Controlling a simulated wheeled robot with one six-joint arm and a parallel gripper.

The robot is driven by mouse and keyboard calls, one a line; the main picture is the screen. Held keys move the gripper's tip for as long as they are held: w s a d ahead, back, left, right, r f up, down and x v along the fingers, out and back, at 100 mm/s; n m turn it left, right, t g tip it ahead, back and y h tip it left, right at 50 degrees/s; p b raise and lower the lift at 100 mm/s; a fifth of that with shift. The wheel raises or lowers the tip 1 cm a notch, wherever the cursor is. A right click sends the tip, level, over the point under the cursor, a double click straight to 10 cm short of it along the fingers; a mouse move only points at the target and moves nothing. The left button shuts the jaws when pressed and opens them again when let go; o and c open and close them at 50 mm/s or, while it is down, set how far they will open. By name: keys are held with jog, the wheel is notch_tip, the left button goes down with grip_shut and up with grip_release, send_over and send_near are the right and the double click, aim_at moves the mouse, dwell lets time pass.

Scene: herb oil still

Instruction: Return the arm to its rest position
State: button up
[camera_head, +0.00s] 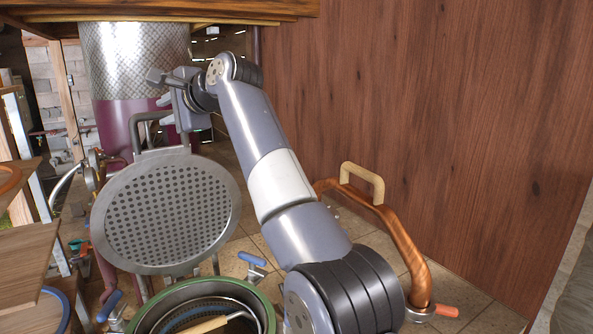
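My arm reaches up from the lower right to the upper left. My gripper (165,109) is at its far end, beside the top of a grey handle (150,117). Two light fingertips show with a small gap between them. The handle overlaps them in the picture, so I cannot tell whether they grip it or are just near it. The handle stands on the upper edge of a round, perforated metal plate (165,215), which is tilted nearly upright, its holes facing me.
A green-rimmed round vessel (257,297) with a wooden-handled tool (208,326) stands below the plate. Blue-handled clamps (252,259) are around it. A curved copper-coloured pipe (405,245) stands right of my arm. A wooden wall (430,110) closes the right; wooden boards (25,260) are left.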

aim_at(158, 118)
jog(key=p+x, duration=0.2)
jog(key=x, duration=0.2)
jog(key=shift+w+a, duration=0.2)
jog(key=shift+a, duration=0.15)
jog(key=shift+d+f, duration=0.1)
jog(key=shift+f, duration=0.1)
jog(key=shift+s+d, duration=0.25)
jog(key=shift+s, duration=0.25)
jog(key=shift+f, duration=0.1)
jog(key=shift+d, duration=0.1)
